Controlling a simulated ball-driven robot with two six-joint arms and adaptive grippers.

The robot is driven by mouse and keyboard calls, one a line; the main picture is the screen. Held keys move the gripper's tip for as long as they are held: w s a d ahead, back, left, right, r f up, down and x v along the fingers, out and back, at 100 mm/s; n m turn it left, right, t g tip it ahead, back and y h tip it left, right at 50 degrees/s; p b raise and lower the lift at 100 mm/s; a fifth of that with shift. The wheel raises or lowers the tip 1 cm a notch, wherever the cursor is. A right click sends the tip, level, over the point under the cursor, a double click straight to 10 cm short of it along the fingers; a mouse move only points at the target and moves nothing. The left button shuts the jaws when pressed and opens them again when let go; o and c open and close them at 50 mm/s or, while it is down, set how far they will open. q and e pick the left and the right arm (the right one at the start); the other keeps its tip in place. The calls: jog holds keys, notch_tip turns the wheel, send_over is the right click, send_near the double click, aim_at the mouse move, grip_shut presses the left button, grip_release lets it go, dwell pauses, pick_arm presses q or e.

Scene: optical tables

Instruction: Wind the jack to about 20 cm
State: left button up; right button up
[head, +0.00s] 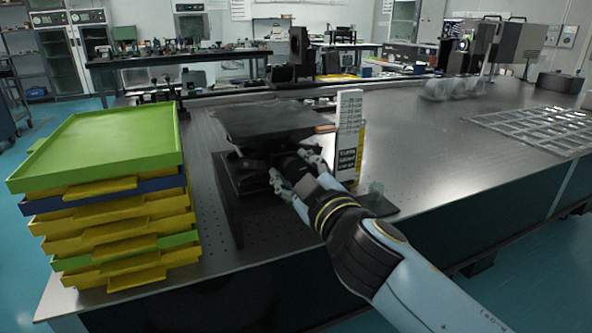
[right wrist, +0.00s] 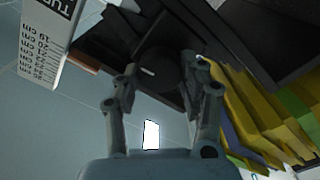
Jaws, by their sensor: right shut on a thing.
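The black jack (head: 265,119) stands on the optical table, its flat top plate raised above its base. Its dark round knob (right wrist: 158,72) faces my right wrist camera. My right gripper (head: 293,168) is at the jack's front, its two fingers on either side of the knob, shut on it. A white upright scale (head: 348,115) stands just right of the jack; its cm marks show upside down in the right wrist view (right wrist: 43,48). An orange pointer (head: 325,129) sits at the plate's edge beside the scale. I cannot read its exact height. My left gripper is out of view.
A stack of green, blue and yellow trays (head: 110,145) stands close to the left of the jack. Clear glassware (head: 450,88) and a metal grid frame (head: 540,128) are at the right. The table's middle right is free.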

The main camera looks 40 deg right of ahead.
jog(key=o, duration=1.2)
jog(key=v, duration=1.2)
jog(key=shift+a, duration=0.1)
jog(key=shift+w+r, duration=0.1)
jog(key=shift+r, duration=0.05)
